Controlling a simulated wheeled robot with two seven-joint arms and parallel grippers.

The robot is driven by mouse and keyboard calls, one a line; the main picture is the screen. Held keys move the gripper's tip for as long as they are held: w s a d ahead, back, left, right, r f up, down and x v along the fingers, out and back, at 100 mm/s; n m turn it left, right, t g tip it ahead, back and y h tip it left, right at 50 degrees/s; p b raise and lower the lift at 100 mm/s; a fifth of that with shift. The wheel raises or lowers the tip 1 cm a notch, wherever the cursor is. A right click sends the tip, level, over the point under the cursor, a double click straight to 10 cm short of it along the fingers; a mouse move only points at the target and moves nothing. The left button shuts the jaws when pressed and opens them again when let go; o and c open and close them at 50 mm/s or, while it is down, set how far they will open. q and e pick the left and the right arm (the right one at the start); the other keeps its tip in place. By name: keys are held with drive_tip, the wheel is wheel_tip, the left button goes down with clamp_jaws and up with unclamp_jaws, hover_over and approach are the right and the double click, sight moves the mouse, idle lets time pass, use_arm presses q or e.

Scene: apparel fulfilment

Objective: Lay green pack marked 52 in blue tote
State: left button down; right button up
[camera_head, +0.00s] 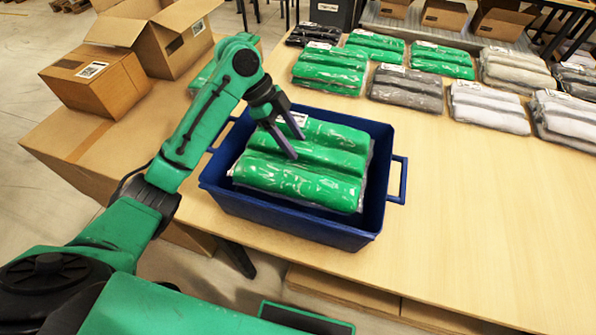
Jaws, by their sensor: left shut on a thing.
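The blue tote (285,219) stands on the near part of the wooden table. A green pack (300,178) of several rolls in clear plastic lies roughly level within the tote's walls. I cannot tell whether it touches the bottom. My left gripper (298,148) reaches in from the upper left and is shut on this green pack near its middle. A white label shows at the pack's back edge, partly behind the fingers, and its number cannot be read. My right gripper is out of view.
Other green packs (330,68) and grey packs (407,88) lie in rows behind the tote. White packs (489,106) lie further right. The table right of the tote is clear.

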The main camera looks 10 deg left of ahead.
sight(279, 155)
use_arm(q)
wheel_tip(279, 155, down, 14)
drive_tip(key=shift+w+r+p, duration=0.15)
drive_tip(key=shift+r+p, duration=0.05)
drive_tip(key=shift+p, duration=0.1)
drive_tip(key=shift+w+f, duration=0.1)
drive_tip(key=shift+f, duration=0.1)
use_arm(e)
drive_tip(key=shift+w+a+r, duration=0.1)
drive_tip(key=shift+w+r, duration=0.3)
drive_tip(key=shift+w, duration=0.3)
use_arm(q)
drive_tip(key=shift+c, duration=1)
unclamp_jaws()
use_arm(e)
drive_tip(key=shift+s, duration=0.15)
use_arm(q)
drive_tip(key=shift+r, duration=0.1)
drive_tip(key=shift+a+r, duration=0.25)
drive_tip(key=shift+r, duration=0.05)
drive_tip(key=b+v, duration=0.1)
drive_tip(key=v, duration=0.5)
drive_tip(key=shift+a+r, duration=0.15)
drive_tip(key=shift+r, duration=0.15)
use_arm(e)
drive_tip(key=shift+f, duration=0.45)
